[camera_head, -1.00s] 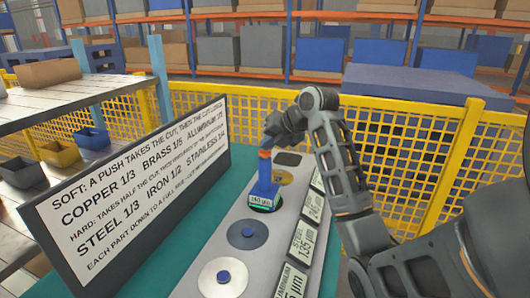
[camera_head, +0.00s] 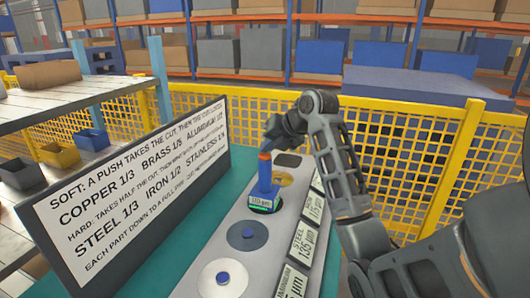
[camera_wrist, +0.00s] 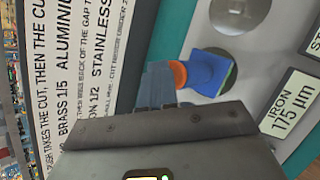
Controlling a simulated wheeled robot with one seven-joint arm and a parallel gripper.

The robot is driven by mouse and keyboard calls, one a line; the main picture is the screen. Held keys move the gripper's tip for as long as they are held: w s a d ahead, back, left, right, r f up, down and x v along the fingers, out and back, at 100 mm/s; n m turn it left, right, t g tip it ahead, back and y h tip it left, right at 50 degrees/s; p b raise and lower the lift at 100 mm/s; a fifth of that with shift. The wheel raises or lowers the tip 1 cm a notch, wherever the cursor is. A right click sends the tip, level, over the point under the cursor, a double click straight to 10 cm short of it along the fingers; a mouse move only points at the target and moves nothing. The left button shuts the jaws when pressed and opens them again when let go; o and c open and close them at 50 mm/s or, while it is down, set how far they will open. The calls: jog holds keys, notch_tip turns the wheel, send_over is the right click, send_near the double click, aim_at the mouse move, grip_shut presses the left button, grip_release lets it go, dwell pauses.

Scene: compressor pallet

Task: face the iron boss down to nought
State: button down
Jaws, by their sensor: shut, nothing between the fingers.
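A blue upright tool (camera_head: 264,178) with an orange top and a lit green display stands on the bench in the head view. Its display seems to read 110 µm. It also shows in the wrist view (camera_wrist: 208,70), beside a label (camera_wrist: 290,108) reading IRON 175 µm.
A steel label (camera_head: 303,240) reads about 135 µm. A rule board (camera_head: 130,190) stands left. A yellow mesh fence (camera_head: 410,150) is behind.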

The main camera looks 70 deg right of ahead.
aim_at(268, 155)
jog(key=shift+r+p, duration=0.6)
jog(key=shift+r, duration=0.5)
notch_tip(268, 155, up, 5)
jog(key=p, duration=0.3)
dwell(1.1)
